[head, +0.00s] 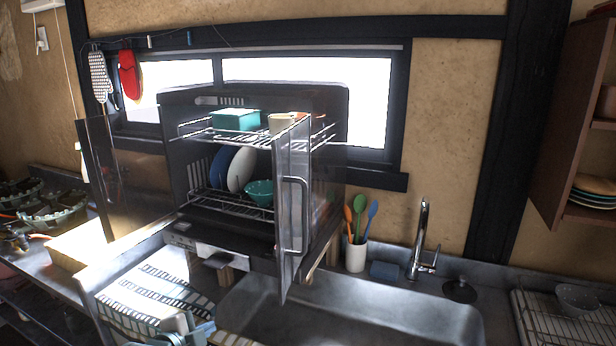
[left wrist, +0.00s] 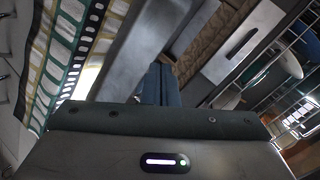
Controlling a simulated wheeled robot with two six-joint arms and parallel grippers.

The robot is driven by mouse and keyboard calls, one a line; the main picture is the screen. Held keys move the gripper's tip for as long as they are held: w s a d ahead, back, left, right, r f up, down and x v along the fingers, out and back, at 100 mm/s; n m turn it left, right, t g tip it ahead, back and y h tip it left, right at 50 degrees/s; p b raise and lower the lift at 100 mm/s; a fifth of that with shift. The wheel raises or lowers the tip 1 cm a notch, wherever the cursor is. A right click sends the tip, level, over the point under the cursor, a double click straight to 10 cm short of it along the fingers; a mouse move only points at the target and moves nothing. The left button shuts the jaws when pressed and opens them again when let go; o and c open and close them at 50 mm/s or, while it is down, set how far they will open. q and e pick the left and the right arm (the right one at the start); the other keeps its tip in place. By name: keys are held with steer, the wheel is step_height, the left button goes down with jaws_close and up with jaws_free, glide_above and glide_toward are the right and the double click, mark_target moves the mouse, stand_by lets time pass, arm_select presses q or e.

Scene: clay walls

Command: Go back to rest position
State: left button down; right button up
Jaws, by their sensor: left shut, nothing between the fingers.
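My left gripper (head: 188,328) shows at the bottom left of the head view, low over a patterned cloth (head: 150,292) in front of the dish cabinet. In the left wrist view its fingers (left wrist: 158,84) are together with nothing between them. My right gripper is in neither view.
A dark dish cabinet (head: 180,128) stands open behind the gripper, holding dishes on two wire racks. Its glass door with a handle (head: 293,200) sticks out forward. The sink (head: 365,308) lies right of it, with a faucet (head: 424,240) and a cup of utensils (head: 356,255).

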arm_select(q)
steer(key=s+a+f+n+g+y, duration=0.1)
steer(key=s+f+n+g+y, duration=0.3)
steer(key=s, duration=0.7)
steer(key=s+a+f+n+g+h, duration=0.1)
steer(key=s+f+n, duration=0.5)
steer(key=s, duration=0.6)
steer(key=s+a+f+n+g+y, duration=0.1)
steer(key=s+f+n+g+y, duration=0.3)
steer(key=s, duration=0.7)
step_height(320, 180, down, 28)
steer(key=a+n+h, duration=0.1)
steer(key=a+h, duration=0.1)
steer(key=a, duration=0.1)
steer(key=s+a+f+g, duration=0.1)
steer(key=s+f, duration=1.7)
steer(key=f, duration=0.3)
steer(key=shift+s+a+f+n+g, duration=0.2)
steer(key=shift+f+n+g, duration=0.05)
steer(key=shift+n+g, duration=0.05)
steer(key=shift+w, duration=0.1)
